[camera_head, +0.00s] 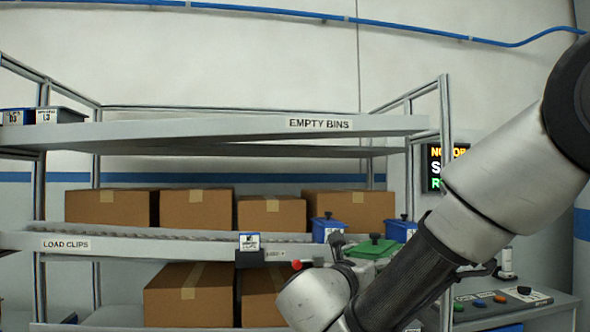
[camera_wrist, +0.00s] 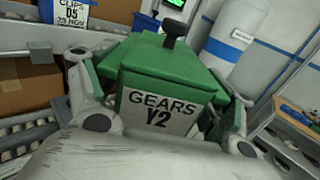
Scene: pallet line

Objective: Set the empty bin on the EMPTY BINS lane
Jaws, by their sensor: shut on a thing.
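A green bin with a black knob on top and a "GEARS Y2" label (camera_wrist: 165,72) fills the middle of the wrist view. My gripper (camera_wrist: 160,95) is shut on it, one finger at each side. In the head view the green bin (camera_head: 372,248) shows partly behind my gripper (camera_head: 338,262), near the middle shelf's right end. I cannot see inside the bin. The EMPTY BINS lane (camera_head: 220,129) is the top shelf of the rack, above and left of my gripper. Its label is at the right of its front edge.
Two dark bins (camera_head: 58,115) stand at the far left of the top shelf; the rest of its front edge looks clear. Below is the LOAD CLIPS lane (camera_head: 150,246). A rack post (camera_head: 445,110) stands close to my arm. A control panel (camera_head: 500,303) is at right.

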